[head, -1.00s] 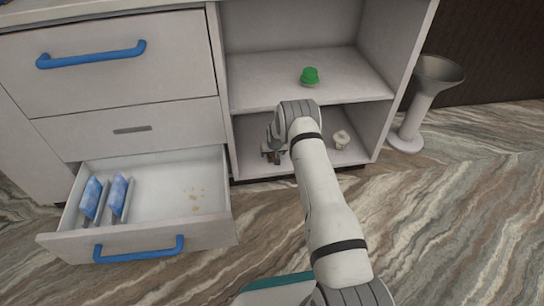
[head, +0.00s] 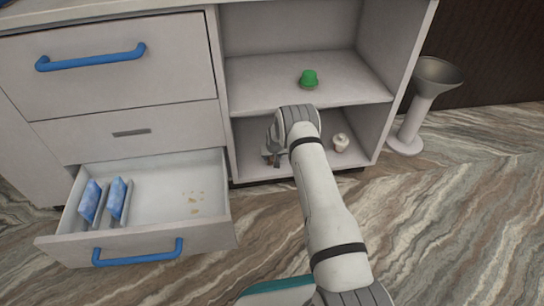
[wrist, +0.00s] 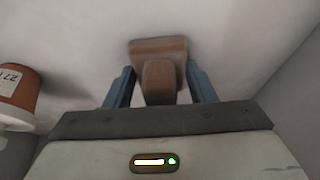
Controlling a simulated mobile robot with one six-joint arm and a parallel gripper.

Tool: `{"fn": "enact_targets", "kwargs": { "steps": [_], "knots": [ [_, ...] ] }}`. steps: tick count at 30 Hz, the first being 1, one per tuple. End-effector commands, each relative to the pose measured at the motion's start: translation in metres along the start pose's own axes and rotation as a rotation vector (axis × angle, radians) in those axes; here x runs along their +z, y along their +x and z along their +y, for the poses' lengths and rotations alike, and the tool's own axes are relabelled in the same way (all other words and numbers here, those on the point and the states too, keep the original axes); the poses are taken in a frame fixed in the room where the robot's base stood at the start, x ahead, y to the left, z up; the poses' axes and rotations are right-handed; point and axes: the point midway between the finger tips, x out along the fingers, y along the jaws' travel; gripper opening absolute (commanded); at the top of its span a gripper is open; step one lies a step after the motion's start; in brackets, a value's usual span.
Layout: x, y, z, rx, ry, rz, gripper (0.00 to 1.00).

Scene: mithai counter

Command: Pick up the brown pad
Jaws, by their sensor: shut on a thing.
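The brown pad (wrist: 158,50) shows in the wrist view as a brown block with a rounded knob-like part towards me. My gripper (wrist: 160,88) has its two blue fingers on either side of that knob and is shut on it. The pad lies against or close above the pale surface; I cannot tell which. In the head view my gripper (head: 270,155) is inside the lower compartment of the open shelf (head: 245,165), and the pad is hidden there behind my arm.
A small white item (head: 340,143) stands right of my arm on the lower shelf. A green item (head: 309,79) sits on the upper shelf. An open drawer (head: 140,232) with blue packets (head: 90,200) juts out at left. A brown pot with a label (wrist: 18,92) is left in the wrist view.

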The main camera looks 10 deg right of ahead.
Motion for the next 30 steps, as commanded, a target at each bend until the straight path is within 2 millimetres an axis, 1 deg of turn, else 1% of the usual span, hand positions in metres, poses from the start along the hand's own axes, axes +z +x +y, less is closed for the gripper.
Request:
{"fn": "enact_targets", "kwargs": {
  "steps": [5, 8, 11, 16, 18, 20, 23, 24, 30],
  "knots": [
    [-0.001, -0.002, 0.0, 0.0, 0.0, 0.0, 0.24],
    [-0.003, -0.006, -0.001, 0.0, -0.001, 0.001, 0.24],
    [-0.007, -0.015, -0.001, 0.0, -0.001, 0.001, 0.24],
    [-0.017, -0.04, -0.001, 0.0, -0.001, 0.001, 0.24],
    [-0.002, -0.042, -0.001, -0.001, -0.001, -0.005, 0.24],
    [0.009, -0.048, -0.001, -0.001, -0.001, -0.006, 0.24],
    [0.033, -0.059, -0.001, -0.001, -0.001, -0.005, 0.24],
    [0.044, -0.063, -0.001, -0.001, -0.001, -0.006, 0.24],
    [0.096, -0.083, -0.002, -0.001, -0.002, -0.006, 0.24]
  ]
}}
